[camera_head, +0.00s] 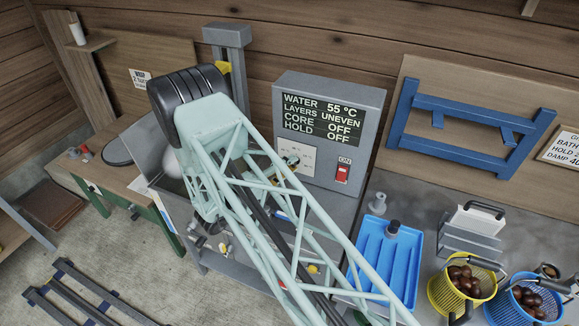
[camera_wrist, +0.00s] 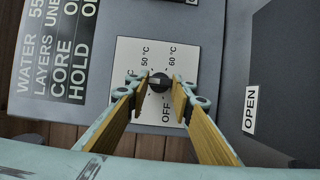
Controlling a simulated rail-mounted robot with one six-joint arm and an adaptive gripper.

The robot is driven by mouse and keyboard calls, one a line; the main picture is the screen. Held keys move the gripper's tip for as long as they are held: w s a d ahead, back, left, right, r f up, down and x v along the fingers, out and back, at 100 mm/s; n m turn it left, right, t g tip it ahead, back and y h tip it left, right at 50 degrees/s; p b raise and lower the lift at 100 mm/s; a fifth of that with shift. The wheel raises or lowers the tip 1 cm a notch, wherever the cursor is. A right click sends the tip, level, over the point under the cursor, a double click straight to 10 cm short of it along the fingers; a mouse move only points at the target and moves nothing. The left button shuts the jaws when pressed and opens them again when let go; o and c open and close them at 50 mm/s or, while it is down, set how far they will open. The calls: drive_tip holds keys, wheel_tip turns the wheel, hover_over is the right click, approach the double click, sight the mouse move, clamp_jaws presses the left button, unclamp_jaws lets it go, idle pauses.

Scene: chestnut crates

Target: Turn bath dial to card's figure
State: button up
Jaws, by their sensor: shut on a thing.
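The bath dial (camera_wrist: 160,80) is a small dark round knob on a white plate (camera_wrist: 132,66) marked 50 °C, 60 °C and OFF. My gripper (camera_wrist: 161,85) has its two fingertips on either side of the knob, shut on it. Its pointer is too small to read. The box's display (camera_head: 322,120) reads water 55 °C, layers uneven, core off, hold off.
A red switch (camera_head: 342,173) marked ON is right of the dial plate. A blue tray (camera_head: 375,246), a yellow basket (camera_head: 438,297) and a blue basket (camera_head: 497,311) of chestnuts stand to the right. An OPEN label (camera_wrist: 250,110) is on a dark panel near my gripper.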

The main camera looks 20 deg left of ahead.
idle(0.4)
drive_tip(key=o, duration=0.9)
drive_tip(key=shift+c, duration=0.2)
drive_tip(key=shift+s+a, duration=0.1)
drive_tip(key=shift+s, duration=0.05)
drive_tip(key=v, duration=1.1)
drive_tip(key=shift+s, duration=0.3)
drive_tip(key=shift+a, duration=0.1)
